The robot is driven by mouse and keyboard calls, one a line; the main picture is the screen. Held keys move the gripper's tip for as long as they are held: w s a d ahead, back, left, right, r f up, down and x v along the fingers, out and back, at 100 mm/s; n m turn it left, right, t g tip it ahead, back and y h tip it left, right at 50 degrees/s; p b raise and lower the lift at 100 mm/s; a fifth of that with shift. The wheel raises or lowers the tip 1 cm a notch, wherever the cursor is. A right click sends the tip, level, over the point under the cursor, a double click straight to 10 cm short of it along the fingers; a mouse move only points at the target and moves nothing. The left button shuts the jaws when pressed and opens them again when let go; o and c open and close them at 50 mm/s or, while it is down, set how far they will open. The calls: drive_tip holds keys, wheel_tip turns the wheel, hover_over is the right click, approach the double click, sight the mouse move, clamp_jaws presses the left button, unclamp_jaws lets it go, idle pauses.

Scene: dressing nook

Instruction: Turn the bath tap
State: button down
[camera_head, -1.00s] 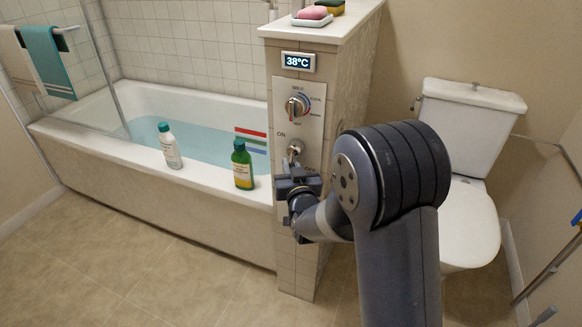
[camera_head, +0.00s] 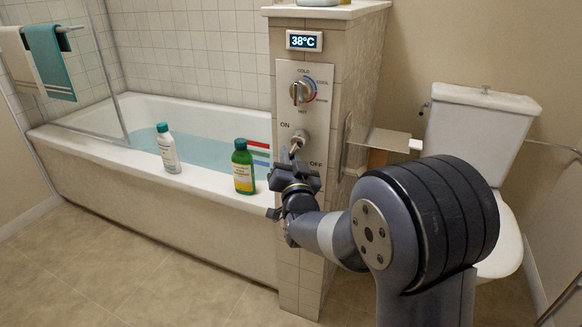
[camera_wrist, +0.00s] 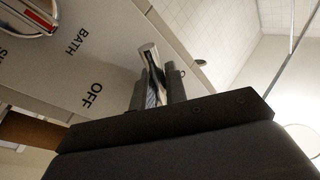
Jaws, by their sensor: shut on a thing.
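The bath tap (camera_head: 299,139) is a chrome lever on a round base, on the pale panel (camera_head: 318,120) between the words ON and OFF. Its lever slants down toward my gripper (camera_head: 292,168). In the wrist view my gripper (camera_wrist: 157,88) has its two dark fingers on either side of the shiny lever (camera_wrist: 150,57) and is shut on it. The word OFF is beside the fingers, with BATH above it. In the head view the lever's tip is hidden by my gripper.
Above the tap are a temperature dial (camera_head: 302,91) and a 38°C display (camera_head: 304,40). A white bottle (camera_head: 167,148) and a green bottle (camera_head: 243,166) stand on the rim of the filled bathtub (camera_head: 100,150). A toilet (camera_head: 478,130) stands to the right. The floor (camera_head: 130,260) in front is clear.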

drive_tip(key=shift+r, duration=0.1)
drive_tip(key=c, duration=1.5)
unclamp_jaws()
drive_tip(key=shift+a, duration=0.1)
drive_tip(key=p+v, duration=0.1)
drive_tip(key=v, duration=0.9)
drive_tip(key=shift+s, duration=0.35)
